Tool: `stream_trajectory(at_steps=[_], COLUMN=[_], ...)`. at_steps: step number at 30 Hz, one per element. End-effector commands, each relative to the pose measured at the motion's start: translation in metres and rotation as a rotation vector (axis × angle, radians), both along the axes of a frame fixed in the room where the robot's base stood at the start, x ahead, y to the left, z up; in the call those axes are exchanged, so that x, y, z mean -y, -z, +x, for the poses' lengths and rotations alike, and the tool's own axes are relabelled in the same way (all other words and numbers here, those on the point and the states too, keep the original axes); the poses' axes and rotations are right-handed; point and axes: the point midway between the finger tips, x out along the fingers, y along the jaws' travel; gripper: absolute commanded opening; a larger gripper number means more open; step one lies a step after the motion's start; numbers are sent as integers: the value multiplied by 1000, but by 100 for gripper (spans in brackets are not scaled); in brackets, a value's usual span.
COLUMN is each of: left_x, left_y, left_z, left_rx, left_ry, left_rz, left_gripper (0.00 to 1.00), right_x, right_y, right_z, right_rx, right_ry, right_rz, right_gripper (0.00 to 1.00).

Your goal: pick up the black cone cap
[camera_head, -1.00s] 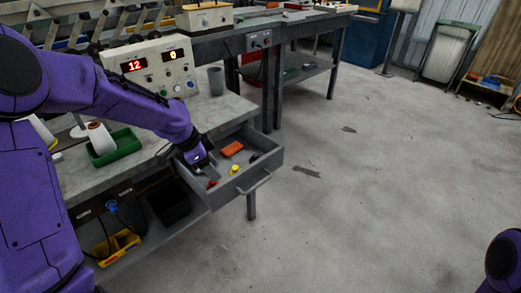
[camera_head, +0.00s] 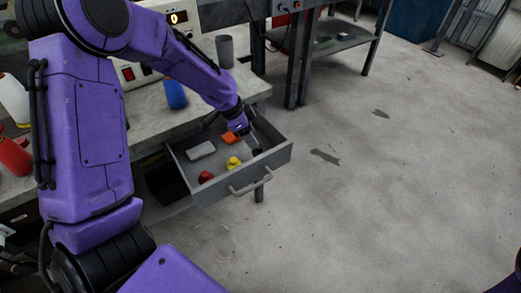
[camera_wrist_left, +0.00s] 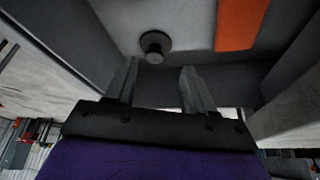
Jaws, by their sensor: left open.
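The black cone cap (camera_head: 257,152) is a small dark piece at the right end of the open grey drawer (camera_head: 222,190). In the left wrist view the black cone cap (camera_wrist_left: 155,44) shows as a round dark base with a narrower stub, just beyond the fingertips. My left gripper (camera_head: 251,144) reaches into the drawer close to the cap. In the left wrist view the jaws of the left gripper (camera_wrist_left: 160,70) are apart and empty, with the cap ahead of the gap and not between them. My right gripper is out of view.
The drawer also holds an orange block (camera_head: 229,138), a pale block (camera_head: 201,150), a yellow cap (camera_head: 233,162) and a red cap (camera_head: 206,176). The drawer walls stand close around my left gripper. A grey cup (camera_head: 224,52) and blue object (camera_head: 175,95) stand on the bench.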

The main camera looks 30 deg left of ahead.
Motion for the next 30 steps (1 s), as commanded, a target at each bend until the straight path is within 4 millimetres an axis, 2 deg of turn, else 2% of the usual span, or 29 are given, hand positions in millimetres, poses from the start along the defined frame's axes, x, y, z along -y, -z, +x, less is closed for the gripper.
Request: stream_trajectory(at_steps=[4,7,15,16,20,21,30], left_x=[15,19,21,21,22,22,21], left_y=[25,39,43,43,43,43,43], left_z=[4,8,11,11,11,11,11], left_rx=[-5,-4,-1,-1,-2,-2,-2], left_ry=[3,3,3,3,4,4,4], left_rz=[1,1,2,2,1,1,1], left_gripper=[54,54,54,47,5,0,0], right_x=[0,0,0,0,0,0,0], right_y=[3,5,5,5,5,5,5], right_z=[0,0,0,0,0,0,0], right_rx=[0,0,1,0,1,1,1], right_ry=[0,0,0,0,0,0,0], right_rz=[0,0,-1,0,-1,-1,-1], right_gripper=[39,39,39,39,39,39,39])
